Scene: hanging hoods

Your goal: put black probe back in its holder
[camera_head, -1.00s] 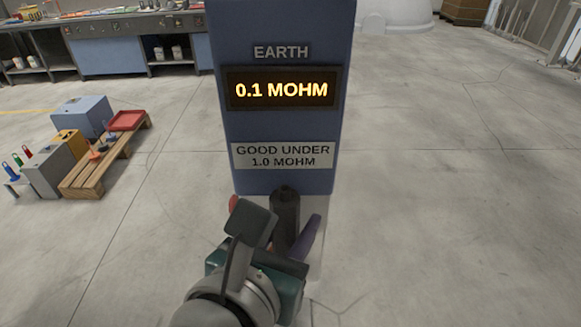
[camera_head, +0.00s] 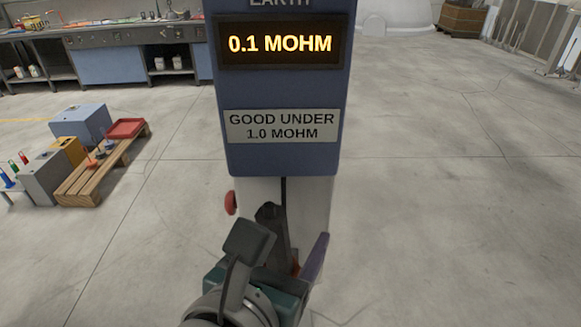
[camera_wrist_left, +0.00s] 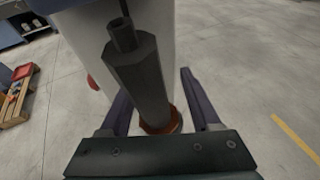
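The black probe (camera_head: 271,228) stands nearly upright in front of the pale post (camera_head: 312,205) under the blue meter. In the left wrist view the probe (camera_wrist_left: 140,75) runs down between the fingers of my left gripper (camera_wrist_left: 158,108). The fingers are spread, with a gap beside the probe. An orange-brown ring (camera_wrist_left: 174,124) surrounds the probe's lower end; I cannot tell how firmly it sits there. In the head view the left gripper (camera_head: 285,262) is low in front of the post, partly hidden by its wrist. My right gripper is not in view.
The blue meter (camera_head: 282,158) reads 0.1 MOHM. A red knob (camera_head: 230,203) sticks out at the post's left side. A wooden pallet (camera_head: 85,185) with boxes and a red tray (camera_head: 126,128) stands at left. The floor at right is clear.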

